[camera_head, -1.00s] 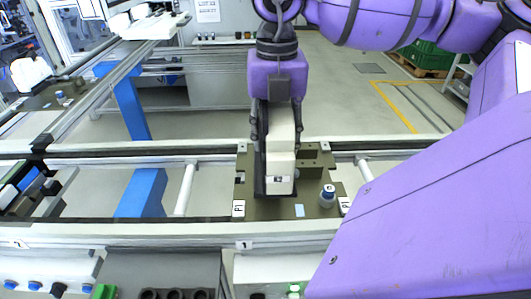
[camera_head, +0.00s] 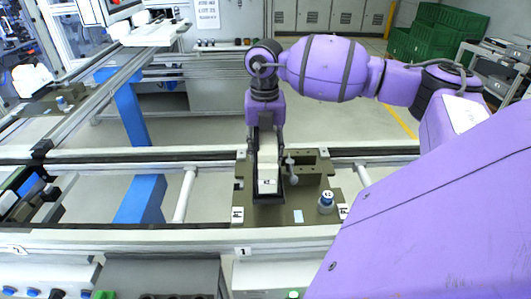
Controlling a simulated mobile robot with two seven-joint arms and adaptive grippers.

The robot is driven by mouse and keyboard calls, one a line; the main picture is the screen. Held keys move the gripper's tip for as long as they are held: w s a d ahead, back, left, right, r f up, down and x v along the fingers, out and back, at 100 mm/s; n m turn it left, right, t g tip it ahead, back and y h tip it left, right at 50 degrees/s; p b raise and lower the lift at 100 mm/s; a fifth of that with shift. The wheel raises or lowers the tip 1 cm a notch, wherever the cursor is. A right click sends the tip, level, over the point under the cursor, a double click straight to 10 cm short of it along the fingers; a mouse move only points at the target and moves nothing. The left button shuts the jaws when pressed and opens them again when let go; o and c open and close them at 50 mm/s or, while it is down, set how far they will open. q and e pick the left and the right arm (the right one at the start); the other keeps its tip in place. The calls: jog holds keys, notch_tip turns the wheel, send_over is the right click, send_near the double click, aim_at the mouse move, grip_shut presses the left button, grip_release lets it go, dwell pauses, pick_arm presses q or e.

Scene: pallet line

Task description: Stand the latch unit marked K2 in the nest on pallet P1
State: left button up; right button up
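The white latch unit (camera_head: 267,155) has a small label that reads K2 near its lower end. It stands at the dark nest (camera_head: 270,198) on pallet P1 (camera_head: 305,204), a drab olive plate on the rails. I cannot tell whether it is fully seated. My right gripper (camera_head: 274,165) reaches down over the unit from behind. Its right finger stands out to the side with a gap to the unit, so it looks open. Its left finger is mostly hidden along the unit's left side. My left gripper is not in view.
A blue-and-white knob (camera_head: 326,201) stands on the pallet's right front. An olive block with pockets (camera_head: 308,168) rises just right of the gripper. Conveyor rails run behind and in front. Another pallet (camera_head: 45,105) lies at the far left.

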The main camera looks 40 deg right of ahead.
jog(key=shift+f, duration=0.55)
jog(key=o, duration=1.4)
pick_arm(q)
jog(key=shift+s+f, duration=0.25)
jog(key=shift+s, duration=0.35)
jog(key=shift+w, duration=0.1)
pick_arm(e)
jog(key=shift+r, duration=0.35)
notch_tip(320, 180, up, 10)
jog(key=shift+r+b, duration=0.2)
jog(key=shift+b, duration=0.4)
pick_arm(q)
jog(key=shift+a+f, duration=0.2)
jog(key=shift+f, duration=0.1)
pick_arm(e)
jog(key=shift+r, duration=0.6)
